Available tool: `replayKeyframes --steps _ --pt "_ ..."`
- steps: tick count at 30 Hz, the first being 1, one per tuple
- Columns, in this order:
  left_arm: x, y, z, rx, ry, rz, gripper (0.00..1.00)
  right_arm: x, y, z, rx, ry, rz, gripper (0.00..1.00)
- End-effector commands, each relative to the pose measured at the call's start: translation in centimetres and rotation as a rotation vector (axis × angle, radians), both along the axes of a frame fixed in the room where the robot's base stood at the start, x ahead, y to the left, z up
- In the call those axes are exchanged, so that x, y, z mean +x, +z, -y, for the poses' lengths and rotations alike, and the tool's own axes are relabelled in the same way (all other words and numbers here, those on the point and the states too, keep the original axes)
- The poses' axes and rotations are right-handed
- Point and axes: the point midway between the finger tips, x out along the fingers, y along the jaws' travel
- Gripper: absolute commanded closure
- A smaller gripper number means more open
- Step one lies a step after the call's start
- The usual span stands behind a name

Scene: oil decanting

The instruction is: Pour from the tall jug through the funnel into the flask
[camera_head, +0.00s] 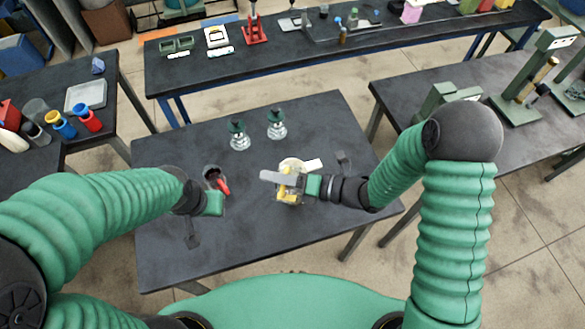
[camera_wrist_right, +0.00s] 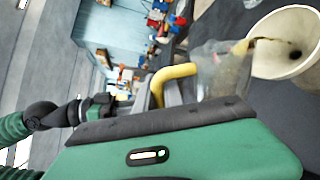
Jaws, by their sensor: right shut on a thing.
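My right gripper (camera_head: 305,185) is shut on the yellow handle of a clear jug (camera_head: 283,196), which also shows in the right wrist view (camera_wrist_right: 222,68). The jug is tilted, its mouth at the wide white funnel (camera_wrist_right: 290,42). A thin brownish streak of liquid runs from the jug's lip into the funnel's bowl. In the head view the funnel (camera_head: 292,163) shows partly behind the jug. The flask under it is hidden. My left gripper (camera_head: 213,203) is low over the table's left side, apart from the jug; its fingers are not clear.
A dark jug with a red handle (camera_head: 212,177) stands beside my left gripper. Two clear glass vessels with green tops (camera_head: 238,137) (camera_head: 277,125) stand at the back of the dark table (camera_head: 180,245). The table's front middle is clear.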

Motion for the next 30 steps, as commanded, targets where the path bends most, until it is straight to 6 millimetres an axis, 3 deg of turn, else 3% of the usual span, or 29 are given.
replayKeyframes --steps 8,10,13,15,17,21,30 --pt "0.0 -0.2 0.0 0.0 0.0 0.0 0.64 -0.1 -0.1 0.0 -0.001 0.001 0.006 1.0" --pt "0.0 -1.6 0.0 0.0 0.0 0.0 0.64 -0.9 -0.5 -0.1 -0.021 -0.002 0.102 1.0" --pt "0.0 -5.6 0.0 0.0 0.0 0.0 0.64 -1.9 -3.2 -0.3 -0.059 -0.001 0.27 1.0" --pt "-0.1 -6.7 0.0 0.0 0.0 -0.002 0.64 -3.1 -2.7 -0.6 -0.09 0.0 0.413 1.0" --pt "0.0 -8.4 0.0 0.0 0.0 0.0 0.64 -3.6 -4.0 -0.7 -0.104 0.0 0.468 1.0" --pt "0.0 -7.4 0.0 0.0 0.0 0.0 0.64 -3.8 -2.9 -0.8 -0.109 0.0 0.491 1.0" --pt "0.0 -7.3 0.0 0.0 0.0 0.0 0.64 -3.8 -2.9 -0.8 -0.108 0.001 0.489 1.0"
